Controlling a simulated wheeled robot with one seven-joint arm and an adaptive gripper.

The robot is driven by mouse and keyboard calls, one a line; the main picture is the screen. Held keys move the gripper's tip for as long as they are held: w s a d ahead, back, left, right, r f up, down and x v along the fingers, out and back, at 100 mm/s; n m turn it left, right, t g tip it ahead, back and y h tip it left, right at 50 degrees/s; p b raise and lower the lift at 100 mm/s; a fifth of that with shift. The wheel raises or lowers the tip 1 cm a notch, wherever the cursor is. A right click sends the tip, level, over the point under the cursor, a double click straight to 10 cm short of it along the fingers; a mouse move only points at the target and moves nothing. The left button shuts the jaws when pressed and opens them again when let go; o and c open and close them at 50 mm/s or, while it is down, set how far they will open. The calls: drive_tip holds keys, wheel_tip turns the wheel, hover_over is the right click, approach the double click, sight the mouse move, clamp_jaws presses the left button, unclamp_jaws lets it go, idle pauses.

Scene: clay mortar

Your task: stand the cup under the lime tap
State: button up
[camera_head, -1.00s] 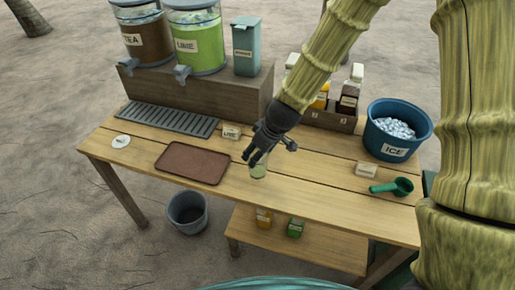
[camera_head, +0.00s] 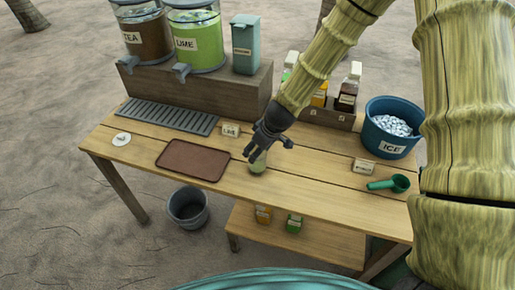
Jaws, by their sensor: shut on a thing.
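The cup (camera_head: 258,167) is small, clear and pale green-tinted, on or just above the table right of the brown tray. My gripper (camera_head: 258,152) comes down from the upper right and is shut on the cup's upper part, hiding part of it. The lime dispenser (camera_head: 205,60) is a clear tank of green liquid labelled LIME, on a wooden riser at the back left. Its tap (camera_head: 181,70) is grey and sticks out at the front. The slatted drip tray (camera_head: 167,116) lies on the table below the riser.
A brown tray (camera_head: 192,160) and a LIME card (camera_head: 231,130) lie between the cup and the drip tray. The tea dispenser (camera_head: 141,42) stands left of the lime one. An ice bucket (camera_head: 392,128), a green scoop (camera_head: 390,184) and a bottle crate (camera_head: 328,116) are to the right.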

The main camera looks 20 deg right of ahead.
drive_tip(key=shift+f, duration=0.15)
drive_tip(key=o, duration=1.2)
drive_tip(key=shift+o, duration=0.2)
